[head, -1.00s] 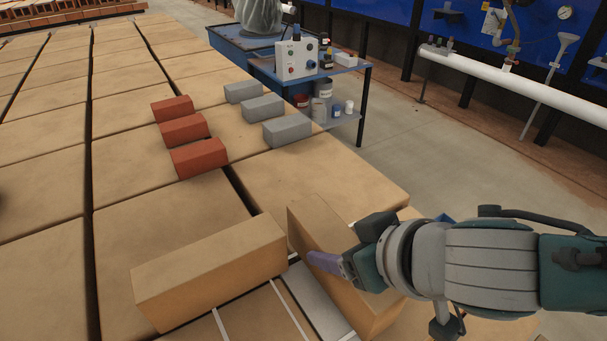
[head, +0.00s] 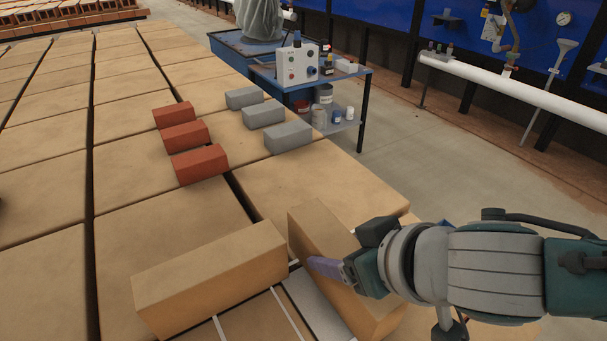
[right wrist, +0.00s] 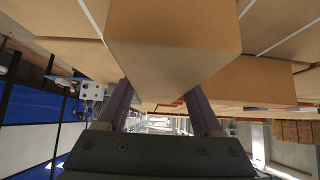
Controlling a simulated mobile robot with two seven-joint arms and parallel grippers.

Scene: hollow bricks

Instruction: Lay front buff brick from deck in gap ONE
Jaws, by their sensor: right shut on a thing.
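My right gripper (head: 335,268) is shut on a buff brick (head: 322,232), whose long side runs from upper left to lower right. In the right wrist view the same brick (right wrist: 175,40) sits between the two fingers of the gripper (right wrist: 160,95). Another buff brick (head: 210,275) lies just left of it, its near right end close to the held brick. Between and in front of them are white lines and a pale grey strip (head: 312,298). I cannot tell which marking is gap ONE, or whether the held brick touches the surface below. My left gripper is not in view.
Three red bricks (head: 182,137) and three grey bricks (head: 264,114) stand farther back on the large buff blocks (head: 150,225). Dark joints separate these blocks. A blue cart (head: 345,80) with a control box stands beyond, beside clear grey floor (head: 430,150).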

